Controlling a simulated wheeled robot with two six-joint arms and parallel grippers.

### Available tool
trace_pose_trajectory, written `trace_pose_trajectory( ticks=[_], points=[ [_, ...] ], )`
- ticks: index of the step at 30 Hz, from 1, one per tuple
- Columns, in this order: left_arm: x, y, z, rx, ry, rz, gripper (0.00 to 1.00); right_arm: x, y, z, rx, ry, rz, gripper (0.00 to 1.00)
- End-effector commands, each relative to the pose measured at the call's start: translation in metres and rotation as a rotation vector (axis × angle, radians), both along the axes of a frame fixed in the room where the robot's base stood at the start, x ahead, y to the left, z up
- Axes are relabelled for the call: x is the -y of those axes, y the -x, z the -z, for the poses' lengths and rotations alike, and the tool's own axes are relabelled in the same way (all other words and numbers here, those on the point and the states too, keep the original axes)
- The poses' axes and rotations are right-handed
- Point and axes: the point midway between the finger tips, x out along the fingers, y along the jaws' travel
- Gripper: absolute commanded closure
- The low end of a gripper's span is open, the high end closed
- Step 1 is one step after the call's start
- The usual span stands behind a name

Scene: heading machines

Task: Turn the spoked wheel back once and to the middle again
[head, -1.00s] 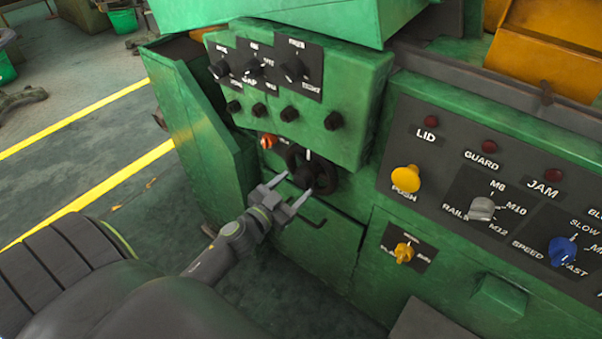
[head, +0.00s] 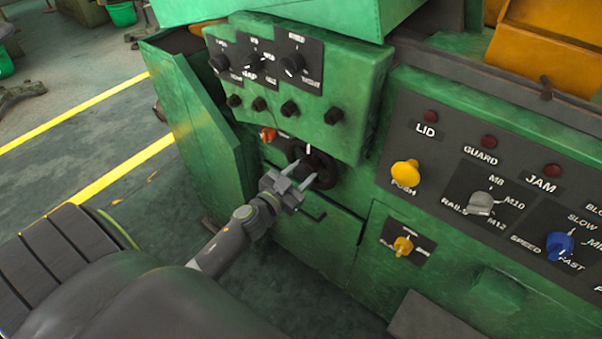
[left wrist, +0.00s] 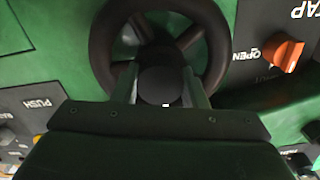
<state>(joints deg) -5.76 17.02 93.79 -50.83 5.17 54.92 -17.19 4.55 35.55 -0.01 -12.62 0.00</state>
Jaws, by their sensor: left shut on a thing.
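The spoked wheel (head: 319,165) is a small black handwheel on the green machine's front, below the knob box. In the left wrist view the wheel (left wrist: 222,42) shows its round rim, its spokes and a dark round hub (left wrist: 161,77). My left gripper (head: 303,177) is at the wheel, with its fingers reaching to the hub. In the left wrist view the gripper (left wrist: 163,88) has one finger on each side of the hub and is shut on it. The lower part of the wheel is hidden by the gripper. My right gripper is not in view.
An orange knob (head: 268,134), marked OPEN in the wrist view, sits close beside the wheel. The knob box (head: 350,93) overhangs just above. A panel with a yellow push button (head: 405,173) and a blue speed knob (head: 560,245) is to the right.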

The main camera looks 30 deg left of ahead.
Motion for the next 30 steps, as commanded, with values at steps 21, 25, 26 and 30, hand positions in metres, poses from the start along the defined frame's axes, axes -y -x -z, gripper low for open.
trace_pose_trajectory(
  ticks=[21,25,26,30],
  points=[
    [0.0,0.0,-0.003,-0.016,0.207,0.0,1.0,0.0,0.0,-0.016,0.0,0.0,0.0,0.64],
    [0.0,0.0,-0.004,-0.026,0.326,0.0,1.0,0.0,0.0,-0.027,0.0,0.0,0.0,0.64],
    [0.0,0.0,-0.004,-0.028,0.354,-0.001,1.0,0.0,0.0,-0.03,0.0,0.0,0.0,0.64],
    [0.0,0.0,-0.006,-0.039,0.487,-0.001,1.0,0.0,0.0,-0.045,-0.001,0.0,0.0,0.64]
  ],
)
